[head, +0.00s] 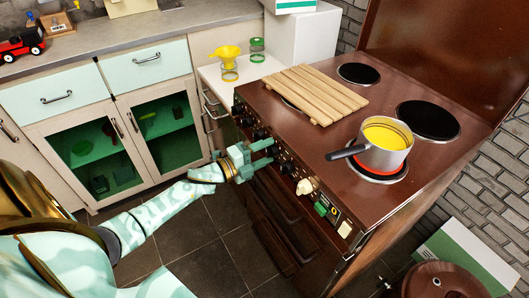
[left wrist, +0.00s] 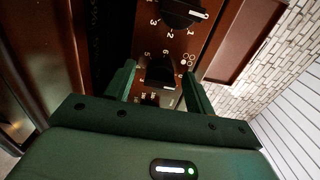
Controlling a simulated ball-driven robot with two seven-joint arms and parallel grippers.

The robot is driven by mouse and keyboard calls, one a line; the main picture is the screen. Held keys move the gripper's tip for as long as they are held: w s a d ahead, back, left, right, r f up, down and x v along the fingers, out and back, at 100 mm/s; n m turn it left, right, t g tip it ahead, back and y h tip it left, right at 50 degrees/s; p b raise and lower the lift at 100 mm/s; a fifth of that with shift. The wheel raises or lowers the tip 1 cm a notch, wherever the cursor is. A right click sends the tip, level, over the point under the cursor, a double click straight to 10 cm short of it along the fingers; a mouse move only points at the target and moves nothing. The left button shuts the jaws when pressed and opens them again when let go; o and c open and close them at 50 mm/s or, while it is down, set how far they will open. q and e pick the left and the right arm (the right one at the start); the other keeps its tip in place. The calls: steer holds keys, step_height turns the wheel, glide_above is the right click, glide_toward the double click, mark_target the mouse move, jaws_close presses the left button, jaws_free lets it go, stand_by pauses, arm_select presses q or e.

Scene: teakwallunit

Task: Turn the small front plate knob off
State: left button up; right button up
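My left gripper (head: 264,158) is at the front control panel of the brown stove (head: 300,135), fingers pointing at the knobs. In the left wrist view the gripper (left wrist: 162,88) is open, with one finger on each side of a dark knob (left wrist: 160,74) on a numbered dial. I cannot tell whether the fingers touch it. Another dark knob (left wrist: 182,14) with a white pointer sits above it, clear of the fingers. No label shows which is the small front plate knob. A front plate glows red (head: 395,177) under a saucepan (head: 386,150). My right gripper is not in view.
Two other dark plates (head: 428,119) are bare. A cream knob (head: 307,186) is farther right on the panel. Tiled floor (head: 205,250) lies in front.

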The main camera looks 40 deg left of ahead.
arm_select(q)
steer(key=shift+s, duration=0.1)
steer(key=p+v, duration=0.2)
steer(key=v, duration=1.4)
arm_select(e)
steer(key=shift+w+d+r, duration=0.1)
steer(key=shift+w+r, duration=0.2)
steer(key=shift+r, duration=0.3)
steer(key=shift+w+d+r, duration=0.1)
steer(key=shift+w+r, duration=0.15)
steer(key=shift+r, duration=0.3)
arm_select(q)
steer(key=shift+a, duration=0.1)
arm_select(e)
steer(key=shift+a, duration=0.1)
